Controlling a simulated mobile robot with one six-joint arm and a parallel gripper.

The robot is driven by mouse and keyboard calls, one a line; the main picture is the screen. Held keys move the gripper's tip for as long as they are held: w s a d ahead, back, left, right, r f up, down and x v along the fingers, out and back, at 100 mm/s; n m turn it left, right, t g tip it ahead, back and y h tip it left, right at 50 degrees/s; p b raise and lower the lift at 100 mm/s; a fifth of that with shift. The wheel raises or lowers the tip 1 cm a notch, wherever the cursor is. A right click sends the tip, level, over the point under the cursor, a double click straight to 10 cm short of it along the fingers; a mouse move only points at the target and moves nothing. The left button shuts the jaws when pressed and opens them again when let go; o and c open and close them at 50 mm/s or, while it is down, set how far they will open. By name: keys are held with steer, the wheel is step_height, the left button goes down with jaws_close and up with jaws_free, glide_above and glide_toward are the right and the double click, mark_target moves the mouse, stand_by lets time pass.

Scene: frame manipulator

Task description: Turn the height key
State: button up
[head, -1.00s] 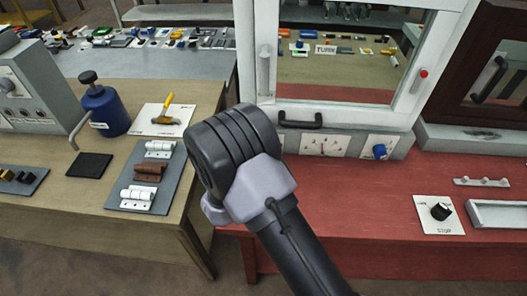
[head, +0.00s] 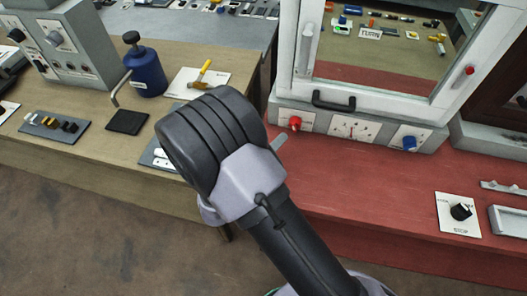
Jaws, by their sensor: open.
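I cannot make out a label naming the height key, so I cannot tell which part it is. Rotary controls in view are a red knob (head: 295,123) and a blue knob (head: 409,143) on the white cabinet's front panel, and a black knob (head: 461,211) on a white plate on the red bench. My dark arm joint fills the middle of the head view, and my gripper is hidden behind it or out of frame. A small pale grey piece shows beside the joint, too little to identify.
The white cabinet (head: 382,97) with a glass front and black handle (head: 333,101) stands on the red bench (head: 365,185). The wooden bench (head: 75,135) at left holds a blue bottle (head: 146,72), a yellow-handled tool (head: 203,75) and a grey control box (head: 70,50). Open floor lies in front.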

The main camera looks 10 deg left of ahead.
steer(key=p+v, duration=0.1)
steer(key=v, duration=0.5)
steer(key=shift+s, duration=0.1)
